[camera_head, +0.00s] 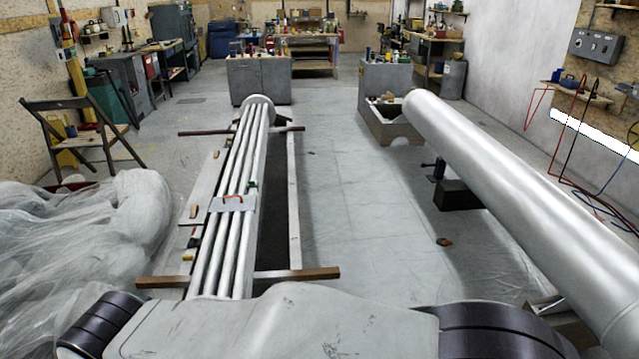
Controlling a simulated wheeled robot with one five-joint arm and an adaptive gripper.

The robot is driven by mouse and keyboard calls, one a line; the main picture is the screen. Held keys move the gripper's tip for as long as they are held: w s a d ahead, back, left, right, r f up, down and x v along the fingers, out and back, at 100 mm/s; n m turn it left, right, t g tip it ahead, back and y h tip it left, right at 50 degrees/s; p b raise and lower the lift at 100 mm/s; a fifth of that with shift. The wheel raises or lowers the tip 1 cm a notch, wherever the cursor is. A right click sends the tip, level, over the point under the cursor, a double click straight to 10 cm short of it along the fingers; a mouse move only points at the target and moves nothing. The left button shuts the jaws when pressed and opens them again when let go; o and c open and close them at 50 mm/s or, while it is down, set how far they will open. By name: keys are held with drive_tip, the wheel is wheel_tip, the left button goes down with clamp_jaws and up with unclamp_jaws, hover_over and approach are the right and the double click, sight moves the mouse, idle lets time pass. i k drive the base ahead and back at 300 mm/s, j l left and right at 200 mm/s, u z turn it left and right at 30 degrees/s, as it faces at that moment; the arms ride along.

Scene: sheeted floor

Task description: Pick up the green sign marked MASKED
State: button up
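I cannot make out any green sign marked MASKED in the head view. A small dark green item (252,185) shows on the long tube bundle (225,245), too small to tell what it is. A green cabinet or bin (108,95) stands by the left wall, partly behind a chair. I see no writing on either. My gripper is not in view. A pale part with dark bands at the bottom edge looks like my own body.
A large metal cylinder (520,185) lies along the right on a crate (390,122). Clear plastic sheeting (90,225) heaps at the left, below a wooden chair (75,125). Wooden beams (290,275) cross under the tube bundle. The middle floor (350,200) is mostly clear.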

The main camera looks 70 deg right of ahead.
sight(250, 185)
drive_tip(key=z, duration=2.25)
drive_tip(key=l+z, duration=0.1)
drive_tip(key=z, duration=0.35)
drive_tip(key=l+z, duration=0.15)
drive_tip(key=z, duration=0.3)
drive_tip(key=l+z, duration=0.1)
drive_tip(key=z, duration=0.35)
drive_tip(key=i+l, duration=0.15)
drive_tip(key=l, duration=0.15)
drive_tip(key=i+l+u, duration=0.1)
drive_tip(key=l, duration=0.2)
drive_tip(key=i+l, duration=0.2)
drive_tip(key=i+l+u, duration=0.1)
drive_tip(key=l, duration=0.3)
drive_tip(key=i+u, duration=0.25)
drive_tip(key=i, duration=0.15)
drive_tip(key=i+l+u, duration=0.25)
drive_tip(key=i, duration=0.15)
drive_tip(key=i+u, duration=0.5)
drive_tip(key=i, duration=0.65)
drive_tip(key=i+l+u, duration=0.25)
drive_tip(key=i, duration=0.65)
drive_tip(key=i+u, duration=0.65)
drive_tip(key=u, duration=0.15)
drive_tip(key=i+l+u, duration=0.2)
drive_tip(key=i+u, duration=0.2)
drive_tip(key=k, duration=0.05)
